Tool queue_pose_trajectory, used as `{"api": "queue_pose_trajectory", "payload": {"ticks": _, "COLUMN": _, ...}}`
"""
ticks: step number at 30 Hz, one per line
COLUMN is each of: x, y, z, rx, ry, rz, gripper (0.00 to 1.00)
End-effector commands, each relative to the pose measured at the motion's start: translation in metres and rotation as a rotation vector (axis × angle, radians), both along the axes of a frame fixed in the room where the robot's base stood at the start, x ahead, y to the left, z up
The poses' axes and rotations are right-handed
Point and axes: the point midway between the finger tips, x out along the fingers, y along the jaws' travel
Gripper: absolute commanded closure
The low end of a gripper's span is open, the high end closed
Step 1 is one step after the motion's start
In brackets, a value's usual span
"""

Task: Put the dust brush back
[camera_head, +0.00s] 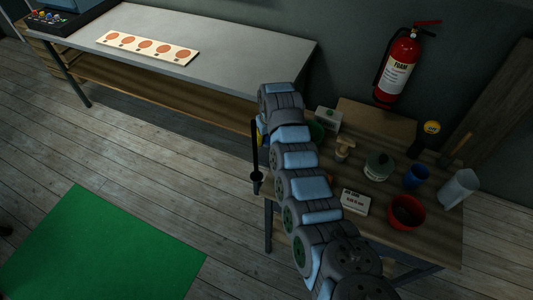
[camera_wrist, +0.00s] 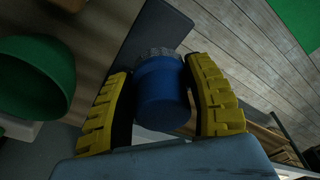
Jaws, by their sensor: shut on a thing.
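My gripper's yellow fingers (camera_wrist: 160,105) are shut on a blue cylinder with a grey, ridged end, which looks like the dust brush (camera_wrist: 162,95). Its far end points away from my wrist. In the head view my gripper (camera_head: 261,133) is mostly hidden behind my arm, at the left edge of the wooden table (camera_head: 440,250). The brush cannot be made out there. A black upright rod with a round lower part (camera_head: 256,160) stands beside my gripper, at the table's left edge. I cannot tell whether they touch.
A green bowl (camera_wrist: 35,75) is close to my gripper's left in the wrist view. The table also holds a lidded jar (camera_head: 379,167), blue cup (camera_head: 416,176), red bowl (camera_head: 406,212) and clear jug (camera_head: 459,188). A grey bench (camera_head: 230,55) stands behind.

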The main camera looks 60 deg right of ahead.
Motion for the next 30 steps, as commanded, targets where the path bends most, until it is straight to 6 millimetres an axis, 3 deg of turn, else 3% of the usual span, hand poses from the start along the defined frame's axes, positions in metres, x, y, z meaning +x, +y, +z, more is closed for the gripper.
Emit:
{"api": "queue_pose_trajectory", "payload": {"ticks": 7, "x": 0.0, "y": 0.001, "z": -0.031, "rx": 0.003, "ry": 0.003, "rz": 0.003, "gripper": 0.84}}
{"api": "queue_pose_trajectory", "payload": {"ticks": 30, "x": 0.0, "y": 0.0, "z": -0.074, "rx": 0.0, "ry": 0.001, "rz": 0.002, "gripper": 0.84}}
